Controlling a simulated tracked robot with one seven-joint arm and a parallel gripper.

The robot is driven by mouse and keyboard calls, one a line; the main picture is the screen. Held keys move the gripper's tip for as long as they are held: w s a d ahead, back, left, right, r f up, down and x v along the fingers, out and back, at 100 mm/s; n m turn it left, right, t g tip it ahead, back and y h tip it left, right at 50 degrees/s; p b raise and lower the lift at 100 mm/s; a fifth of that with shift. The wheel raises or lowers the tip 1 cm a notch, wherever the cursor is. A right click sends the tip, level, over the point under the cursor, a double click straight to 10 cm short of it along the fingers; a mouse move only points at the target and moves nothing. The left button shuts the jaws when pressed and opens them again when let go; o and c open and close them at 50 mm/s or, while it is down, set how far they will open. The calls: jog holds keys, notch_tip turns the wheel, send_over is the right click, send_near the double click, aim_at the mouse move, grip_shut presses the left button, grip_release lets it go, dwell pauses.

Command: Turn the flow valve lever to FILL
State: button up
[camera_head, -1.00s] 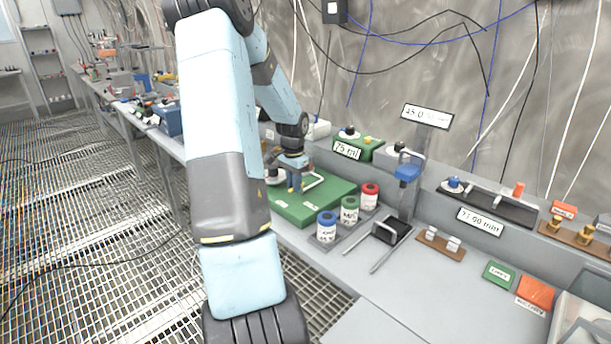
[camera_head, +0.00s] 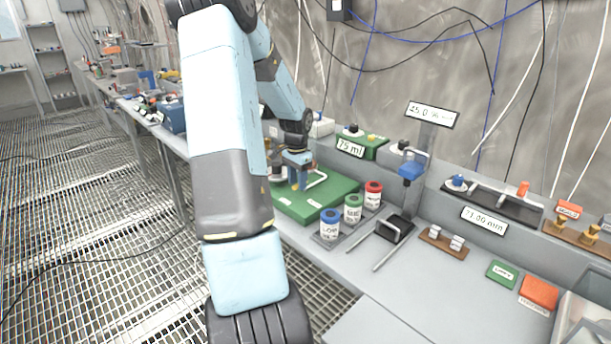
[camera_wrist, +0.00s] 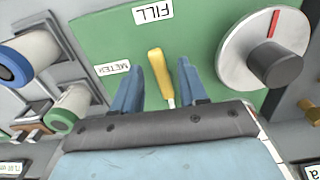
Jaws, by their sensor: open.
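The flow valve lever has a yellow handle (camera_wrist: 156,68) and a thin metal stem; in the wrist view it points up the picture, toward the FILL label (camera_wrist: 153,12). The METER label (camera_wrist: 112,68) is to its left. Both labels are on the green board (camera_wrist: 215,30), which also shows in the head view (camera_head: 325,196). My gripper (camera_wrist: 158,70) is open, with one blue finger on each side of the lever; whether either touches it I cannot tell. In the head view my gripper (camera_head: 297,176) is low over the board, and the lever is not clear there.
A round dial (camera_wrist: 232,58) with a red mark and dark knob stands right of my fingers in the wrist view. Blue (camera_head: 330,222), green (camera_head: 353,207) and red (camera_head: 374,194) ringed cylinders stand by the board's front right. A green box with a 75 ml display (camera_head: 350,147) stands behind.

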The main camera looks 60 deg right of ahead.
aim_at(297, 184)
notch_tip(297, 184, up, 13)
jog(key=shift+r, duration=0.15)
dwell(0.4)
jog(key=f, duration=1.3)
jog(key=shift+w+f, duration=0.2)
jog(key=shift+f, duration=0.15)
